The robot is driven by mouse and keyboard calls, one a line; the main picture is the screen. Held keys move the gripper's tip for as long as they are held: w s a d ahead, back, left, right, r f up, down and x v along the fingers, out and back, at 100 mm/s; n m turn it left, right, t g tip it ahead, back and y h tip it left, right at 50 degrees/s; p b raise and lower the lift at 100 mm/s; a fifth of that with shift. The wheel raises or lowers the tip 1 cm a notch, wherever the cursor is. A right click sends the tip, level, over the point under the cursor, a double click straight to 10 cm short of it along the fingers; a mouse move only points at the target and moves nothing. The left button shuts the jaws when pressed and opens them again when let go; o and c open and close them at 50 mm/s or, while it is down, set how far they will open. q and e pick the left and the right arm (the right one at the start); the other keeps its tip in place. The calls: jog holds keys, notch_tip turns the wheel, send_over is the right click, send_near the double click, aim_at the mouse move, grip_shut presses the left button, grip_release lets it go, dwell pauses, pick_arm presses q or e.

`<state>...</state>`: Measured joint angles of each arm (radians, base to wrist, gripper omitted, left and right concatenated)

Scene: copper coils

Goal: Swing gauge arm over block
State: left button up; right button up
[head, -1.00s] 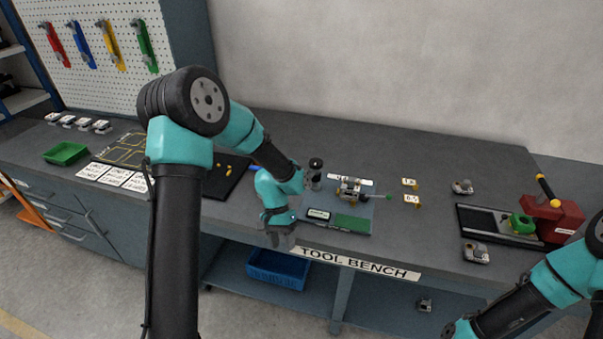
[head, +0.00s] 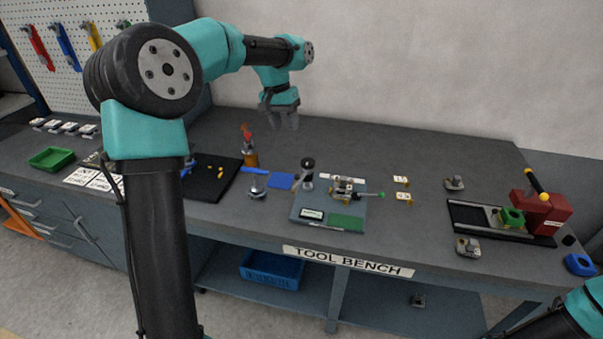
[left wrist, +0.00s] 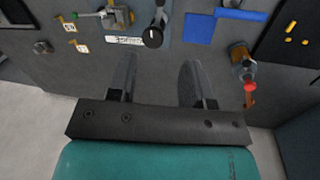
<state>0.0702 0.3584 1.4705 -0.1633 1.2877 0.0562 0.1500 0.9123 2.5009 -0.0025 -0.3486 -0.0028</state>
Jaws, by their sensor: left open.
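The gauge (head: 307,168), a post with a round black dial, stands upright at the back left of a blue-grey plate (head: 299,205). It also shows in the left wrist view (left wrist: 153,37), beyond the fingertips. A small metal block fixture (head: 342,187) with a green-tipped rod sits to its right on the plate; it also shows in the left wrist view (left wrist: 117,17). The dial looks beside the block, not over it. My left gripper (head: 284,121) is open and empty, raised above the rear of the bench. My right gripper is out of view.
A black tray (head: 205,190) is further left. A red vise (head: 540,212) stands at right. The bench's rear middle is clear.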

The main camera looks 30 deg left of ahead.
pick_arm(q)
jog(key=d+f, duration=0.1)
jog(key=f, duration=0.4)
jog(key=d+f, duration=0.1)
jog(key=f, duration=0.5)
jog(key=d+f, duration=0.1)
jog(key=f, duration=0.5)
jog(key=shift+w+d+f, duration=0.1)
jog(key=shift+d, duration=0.05)
grip_shut()
